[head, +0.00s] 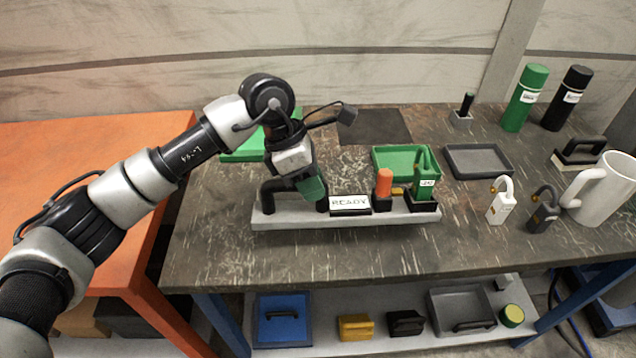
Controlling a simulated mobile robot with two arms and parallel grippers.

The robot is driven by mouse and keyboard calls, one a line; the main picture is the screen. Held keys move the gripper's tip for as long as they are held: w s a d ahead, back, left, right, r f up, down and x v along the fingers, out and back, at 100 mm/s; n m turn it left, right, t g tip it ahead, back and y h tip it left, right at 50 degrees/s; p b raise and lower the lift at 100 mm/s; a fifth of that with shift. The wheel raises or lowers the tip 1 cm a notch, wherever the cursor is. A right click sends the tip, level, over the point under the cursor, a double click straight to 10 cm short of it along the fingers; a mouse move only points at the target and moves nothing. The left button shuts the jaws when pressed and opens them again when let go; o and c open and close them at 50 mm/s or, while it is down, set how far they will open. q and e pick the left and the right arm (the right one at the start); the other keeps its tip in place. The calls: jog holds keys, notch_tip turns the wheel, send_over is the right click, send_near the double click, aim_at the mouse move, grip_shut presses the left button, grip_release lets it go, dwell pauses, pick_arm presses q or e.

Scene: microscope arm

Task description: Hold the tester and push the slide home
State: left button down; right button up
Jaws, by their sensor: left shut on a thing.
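The tester is a long grey base (290,221) on the dark table, with a black arched handle (270,193) at its left end. A READY label (350,203) sits in its middle. To the right of the label stands an orange upright piece (384,183) in a black block, perhaps the slide's knob. At the right end a green labelled block (425,188) stands in a black holder. My left gripper (312,190) comes down from above and is shut on the black handle, whose middle is partly hidden by it. My right gripper is not in view.
A green tray (405,150) and a grey tray (480,147) lie behind the tester. Two padlock-like tags (501,205), a white mug (604,192) and green and black bottles (525,98) stand right. The table in front of the tester is clear.

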pick_arm(q)
jog(key=shift+w+a+f+b, duration=0.6)
jog(key=shift+a+f+b, duration=0.25)
jog(key=shift+a+b, duration=0.1)
jog(key=shift+w+a+f+b, duration=0.6)
jog(key=shift+a+f+b, duration=0.3)
jog(key=shift+a, duration=0.1)
jog(key=shift+w+a+f+b, duration=0.6)
jog(key=shift+a+f+b, duration=0.2)
jog(key=shift+a+b, duration=0.15)
jog(key=shift+f, duration=0.25)
jog(key=shift+f, duration=0.15)
jog(key=shift+s, duration=0.1)
